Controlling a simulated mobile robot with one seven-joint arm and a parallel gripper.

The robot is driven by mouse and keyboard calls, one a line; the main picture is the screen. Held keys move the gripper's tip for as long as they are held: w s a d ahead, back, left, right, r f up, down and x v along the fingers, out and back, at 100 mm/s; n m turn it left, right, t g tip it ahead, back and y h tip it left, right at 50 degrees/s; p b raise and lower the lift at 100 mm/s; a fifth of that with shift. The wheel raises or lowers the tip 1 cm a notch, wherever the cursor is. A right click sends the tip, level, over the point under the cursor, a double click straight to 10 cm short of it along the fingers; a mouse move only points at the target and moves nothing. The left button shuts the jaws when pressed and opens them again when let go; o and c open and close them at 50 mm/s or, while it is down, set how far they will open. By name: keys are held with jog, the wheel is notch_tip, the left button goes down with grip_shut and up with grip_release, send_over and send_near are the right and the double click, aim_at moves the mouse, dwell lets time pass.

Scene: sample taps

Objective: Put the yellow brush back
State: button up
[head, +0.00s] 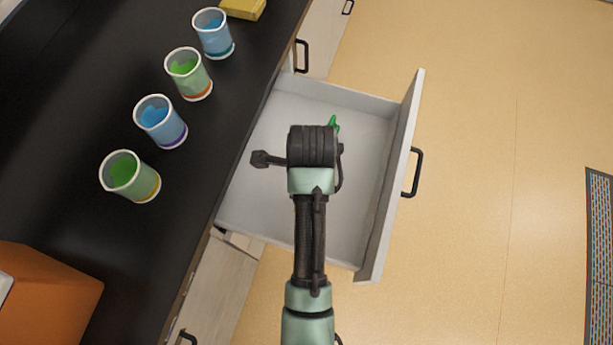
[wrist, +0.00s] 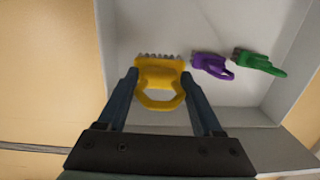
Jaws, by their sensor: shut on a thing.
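The yellow brush (wrist: 160,78) is between the fingers of my gripper (wrist: 160,80) in the wrist view, with its bristles toward the top and its looped handle toward my palm. My gripper is shut on it, over the open drawer (head: 360,215). I cannot tell the height of the brush above the drawer floor. In the head view my arm hides the brush. A purple brush (wrist: 212,66) and a green brush (wrist: 260,63) lie in the drawer to the right of the yellow one in the wrist view. A bit of the green brush shows in the head view (head: 334,124).
Several cups of coloured liquid, one of them a blue cup (head: 160,121), stand on the black counter (head: 60,170) left of the drawer. A yellow object (head: 243,8) and an orange box (head: 50,295) are also on it. The drawer front (head: 393,180) stands out over open floor.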

jog(key=shift+s+f, duration=0.2)
jog(key=shift+s, duration=0.1)
notch_tip(320, 180, down, 9)
jog(key=shift+f+b, duration=0.15)
jog(key=shift+b, duration=0.45)
jog(key=o, duration=1.4)
jog(key=shift+c, duration=0.2)
